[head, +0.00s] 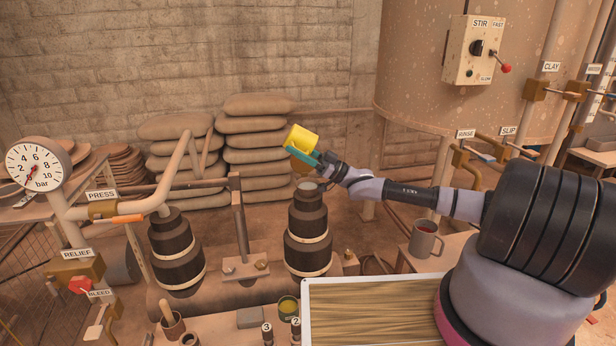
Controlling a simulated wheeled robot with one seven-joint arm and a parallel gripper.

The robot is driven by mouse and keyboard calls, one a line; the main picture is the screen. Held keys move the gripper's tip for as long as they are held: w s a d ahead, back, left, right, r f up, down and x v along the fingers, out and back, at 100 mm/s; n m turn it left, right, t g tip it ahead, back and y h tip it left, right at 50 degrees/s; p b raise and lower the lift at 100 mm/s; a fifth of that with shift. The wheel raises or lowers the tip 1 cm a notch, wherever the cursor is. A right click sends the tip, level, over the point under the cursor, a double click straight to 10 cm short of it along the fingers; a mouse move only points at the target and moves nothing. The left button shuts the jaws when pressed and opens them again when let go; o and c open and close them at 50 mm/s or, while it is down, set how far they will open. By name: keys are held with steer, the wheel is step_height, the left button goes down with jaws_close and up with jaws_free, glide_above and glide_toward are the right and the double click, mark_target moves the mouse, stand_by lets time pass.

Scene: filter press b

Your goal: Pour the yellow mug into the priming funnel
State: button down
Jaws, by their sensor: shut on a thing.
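The yellow mug (301,138) is in the head view, held up in the air left of my wrist and clearly tilted. My gripper (312,156), with teal fingers, is shut on it. A brass-brown, funnel-like piece (302,165) shows just below the mug and fingers, and may be the priming funnel. It is partly hidden by the gripper. Below it is the pale round top (307,185) of the right dark stepped cylinder. I cannot see inside the mug, nor any stream of liquid, nor whether mug and funnel touch.
A second dark cylinder (175,250) stands to the left, by the pressure gauge (39,164) and its pipes. Stacked sacks (255,140) lie behind. A grey-brown mug (425,240) stands on a small table at right, below the large tank (430,80). A tray (365,284) is in front.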

steer(key=shift+w+a+f+g+h, duration=0.1)
steer(key=shift+a+f+h, duration=0.25)
steer(key=shift+h, duration=0.3)
steer(key=shift+s+a+f+g+h, duration=0.1)
steer(key=shift+a+f+h, duration=0.15)
steer(key=shift+f+h, duration=0.35)
steer(key=shift+w+a+f+g+h, duration=0.1)
steer(key=shift+a+f+h, duration=0.2)
steer(key=shift+h, duration=0.45)
steer(key=shift+a+h, duration=0.15)
steer(key=shift+h, duration=0.15)
